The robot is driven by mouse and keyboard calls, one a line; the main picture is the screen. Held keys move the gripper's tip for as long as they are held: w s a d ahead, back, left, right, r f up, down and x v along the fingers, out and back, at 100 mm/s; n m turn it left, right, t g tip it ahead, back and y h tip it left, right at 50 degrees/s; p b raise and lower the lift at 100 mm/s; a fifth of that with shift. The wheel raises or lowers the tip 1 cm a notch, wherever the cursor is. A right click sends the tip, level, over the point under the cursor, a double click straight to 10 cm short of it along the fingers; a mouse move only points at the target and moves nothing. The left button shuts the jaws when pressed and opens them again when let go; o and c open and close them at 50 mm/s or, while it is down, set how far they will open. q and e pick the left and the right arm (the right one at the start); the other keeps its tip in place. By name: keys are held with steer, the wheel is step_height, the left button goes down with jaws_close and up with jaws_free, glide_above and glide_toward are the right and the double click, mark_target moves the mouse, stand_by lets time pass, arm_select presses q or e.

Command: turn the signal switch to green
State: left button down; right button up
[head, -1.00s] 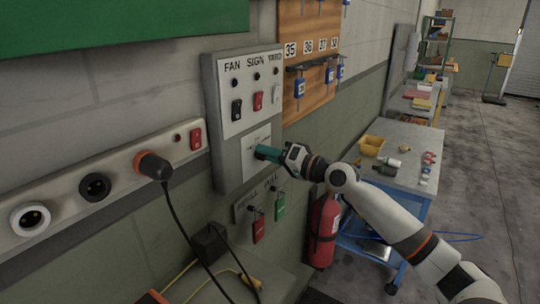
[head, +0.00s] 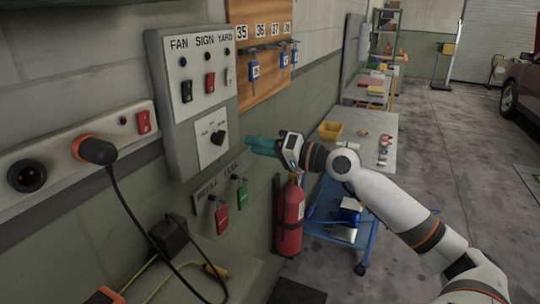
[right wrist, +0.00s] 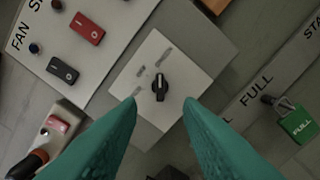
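The signal switch (head: 218,137) is a black rotary knob on a white square plate (head: 204,152), low on the grey FAN/SIGN/YARD panel. In the right wrist view the knob (right wrist: 160,88) shows whole, with a pale pointer mark toward the top of the picture. The small labels around it are too blurred to read. My right gripper (head: 250,143) has teal fingers and is just to the right of the plate in the head view. In the right wrist view its fingers are apart and empty (right wrist: 161,103), with the knob beyond the gap, apparently untouched. My left gripper is not in view.
Above the knob are rocker switches (head: 210,83). Below hang a red tag (head: 221,219) and a green FULL tag (head: 242,195). A socket rail with an orange-black plug (head: 97,151) is at left. A fire extinguisher (head: 289,220) and a blue cart (head: 348,236) stand below my arm.

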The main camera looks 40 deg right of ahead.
steer(key=v, duration=0.2)
steer(key=shift+s+d+b, duration=0.1)
steer(key=shift+s+b, duration=0.2)
stand_by(0.4)
